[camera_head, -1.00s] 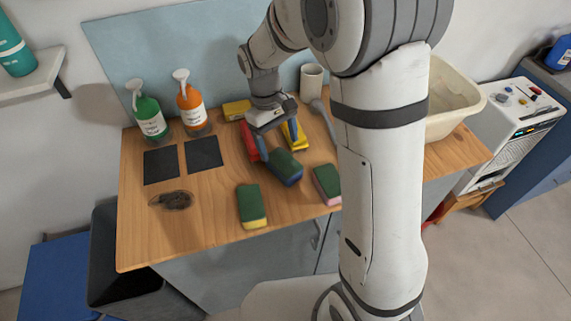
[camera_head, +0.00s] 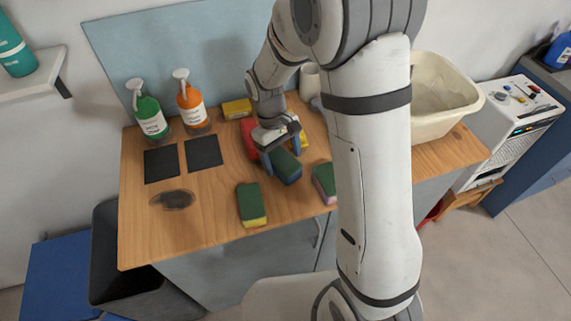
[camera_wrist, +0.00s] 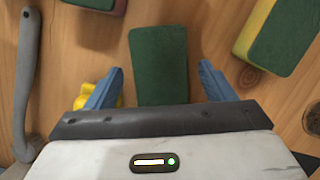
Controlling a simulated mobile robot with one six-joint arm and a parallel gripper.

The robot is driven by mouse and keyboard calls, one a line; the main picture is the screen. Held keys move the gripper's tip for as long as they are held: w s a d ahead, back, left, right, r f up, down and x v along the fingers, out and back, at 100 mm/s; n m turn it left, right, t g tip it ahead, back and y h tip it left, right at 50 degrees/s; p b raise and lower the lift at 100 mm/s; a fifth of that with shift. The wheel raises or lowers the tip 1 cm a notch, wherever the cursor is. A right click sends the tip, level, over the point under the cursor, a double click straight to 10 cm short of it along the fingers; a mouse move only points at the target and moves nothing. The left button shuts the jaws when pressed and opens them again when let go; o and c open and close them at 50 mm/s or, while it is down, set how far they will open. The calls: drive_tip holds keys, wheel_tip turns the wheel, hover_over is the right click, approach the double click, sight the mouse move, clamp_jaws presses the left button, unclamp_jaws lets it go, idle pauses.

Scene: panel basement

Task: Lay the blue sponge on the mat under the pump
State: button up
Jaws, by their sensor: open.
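The blue sponge (camera_head: 287,167), with a green top, lies on the wooden counter in the middle of the head view. In the wrist view its green face (camera_wrist: 158,60) shows between and beyond my fingers. My gripper (camera_head: 282,152) is open over the sponge, a blue finger to each side, with no grip on it. Two black mats lie at the left of the counter. The left mat (camera_head: 161,165) is in front of the green spray bottle (camera_head: 149,118), the right mat (camera_head: 203,152) in front of the orange spray bottle (camera_head: 192,108). Both mats look bare.
A green-yellow sponge (camera_head: 251,205) and a pink-green sponge (camera_head: 324,180) lie near the front edge. Red (camera_head: 249,138) and yellow (camera_head: 237,109) items lie behind. A dark stain (camera_head: 173,200) marks the left front. A cream basin (camera_head: 440,100) stands at the right.

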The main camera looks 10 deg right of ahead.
drive_tip(key=shift+f, duration=0.1)
drive_tip(key=shift+c, duration=0.3)
drive_tip(key=c, duration=1.1)
